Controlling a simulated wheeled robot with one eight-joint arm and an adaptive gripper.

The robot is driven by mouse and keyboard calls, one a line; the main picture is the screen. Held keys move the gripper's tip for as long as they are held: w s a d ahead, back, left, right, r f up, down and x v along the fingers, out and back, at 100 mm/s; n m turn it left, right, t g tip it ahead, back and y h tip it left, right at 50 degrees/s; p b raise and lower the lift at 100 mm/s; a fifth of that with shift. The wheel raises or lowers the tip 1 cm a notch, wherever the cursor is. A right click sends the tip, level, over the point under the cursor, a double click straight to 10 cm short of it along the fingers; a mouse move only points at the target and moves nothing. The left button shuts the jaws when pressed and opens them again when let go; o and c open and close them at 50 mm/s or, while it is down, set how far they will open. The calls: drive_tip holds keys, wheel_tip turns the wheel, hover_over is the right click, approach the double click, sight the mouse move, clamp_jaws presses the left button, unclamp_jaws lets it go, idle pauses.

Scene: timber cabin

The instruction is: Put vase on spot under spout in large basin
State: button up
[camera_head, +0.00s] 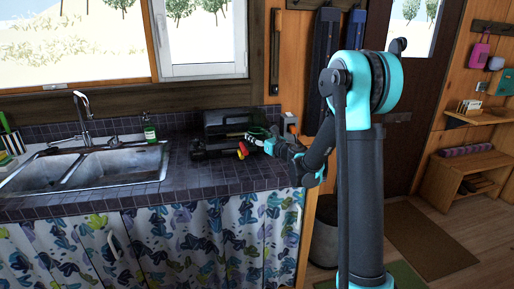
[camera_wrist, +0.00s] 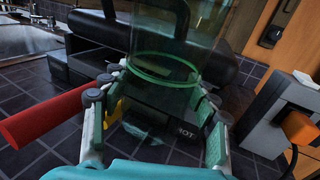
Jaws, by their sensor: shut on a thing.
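A clear green-tinted glass vase (camera_wrist: 165,70) stands between the fingers of my gripper (camera_wrist: 155,115) in the wrist view, and the gripper is shut on it. In the head view my gripper (camera_head: 258,140) is over the right end of the tiled counter; the vase is too small and see-through to make out clearly there. The metal sink (camera_head: 62,157) is at the left of the counter with two basins side by side. The faucet (camera_head: 84,112) rises behind them, its spout over the sink. A corner of the sink also shows in the wrist view (camera_wrist: 28,42).
A black appliance (camera_head: 226,122) stands behind my gripper. A red-handled thing (camera_wrist: 45,115) lies left of it. A grey box with an orange part (camera_wrist: 290,125) is at right. A soap bottle (camera_head: 150,131) stands by the sink. Clear counter (camera_head: 180,176) lies between.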

sight(257, 146)
drive_tip(key=shift+f, duration=2.6)
drive_tip(key=shift+f, duration=0.1)
drive_tip(key=o, duration=1.7)
